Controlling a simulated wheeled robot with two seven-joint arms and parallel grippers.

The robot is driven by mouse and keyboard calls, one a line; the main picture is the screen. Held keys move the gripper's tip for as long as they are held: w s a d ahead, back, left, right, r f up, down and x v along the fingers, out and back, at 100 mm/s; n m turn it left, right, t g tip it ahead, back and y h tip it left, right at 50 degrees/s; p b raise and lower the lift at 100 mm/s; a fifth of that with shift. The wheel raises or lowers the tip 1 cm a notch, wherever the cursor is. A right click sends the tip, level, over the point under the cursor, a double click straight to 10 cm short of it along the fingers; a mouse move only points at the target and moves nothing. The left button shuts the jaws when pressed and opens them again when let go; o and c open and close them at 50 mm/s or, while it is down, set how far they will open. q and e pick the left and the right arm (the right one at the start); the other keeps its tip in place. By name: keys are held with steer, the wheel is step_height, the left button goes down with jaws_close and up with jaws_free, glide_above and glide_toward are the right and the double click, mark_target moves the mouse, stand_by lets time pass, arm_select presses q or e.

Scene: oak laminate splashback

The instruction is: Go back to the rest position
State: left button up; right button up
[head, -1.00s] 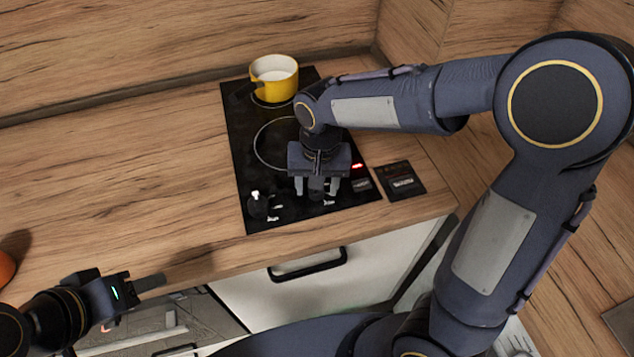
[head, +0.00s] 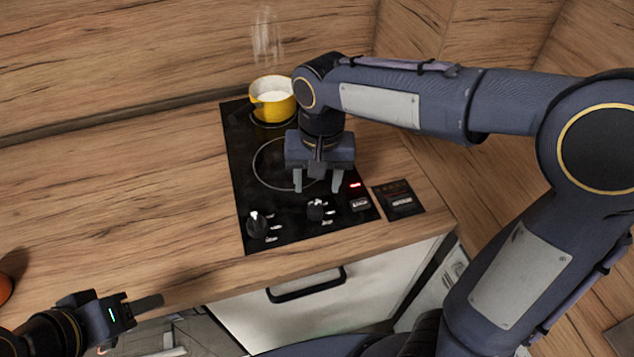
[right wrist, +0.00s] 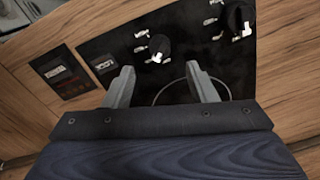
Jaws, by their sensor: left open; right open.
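My right gripper (head: 318,188) is open and empty above the black cooktop (head: 246,196), behind its front knobs. Its two fingers are apart in the right wrist view (right wrist: 163,85). Two knobs stand near the cooktop's front edge, a left knob (head: 256,224) and a right knob (head: 315,209). Both also show in the right wrist view, the left one (right wrist: 238,17) and the right one (right wrist: 158,47). A red light (head: 355,185) glows on the cooktop's right side. My left gripper (head: 146,304) is open at the counter's front edge, lower left.
A yellow pot (head: 273,101) with white contents stands on the rear burner, with steam (head: 267,38) above it. A dark card (head: 399,199) lies right of the cooktop. An orange object (head: 5,288) is at the left edge. The counter (head: 120,190) left of the cooktop is clear.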

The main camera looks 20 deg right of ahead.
stand_by(0.3)
steer(key=shift+s+d, duration=0.15)
steer(key=shift+d, duration=0.05)
steer(key=s+d+t+y, duration=0.1)
steer(key=s+d, duration=0.3)
steer(key=s, duration=0.4)
steer(key=s+d+n+t+y, duration=0.1)
steer(key=s+d+t, duration=0.3)
steer(key=s, duration=0.4)
steer(key=shift+d+f+y, duration=0.2)
steer(key=shift+f+y, duration=0.2)
steer(key=shift+y, duration=0.2)
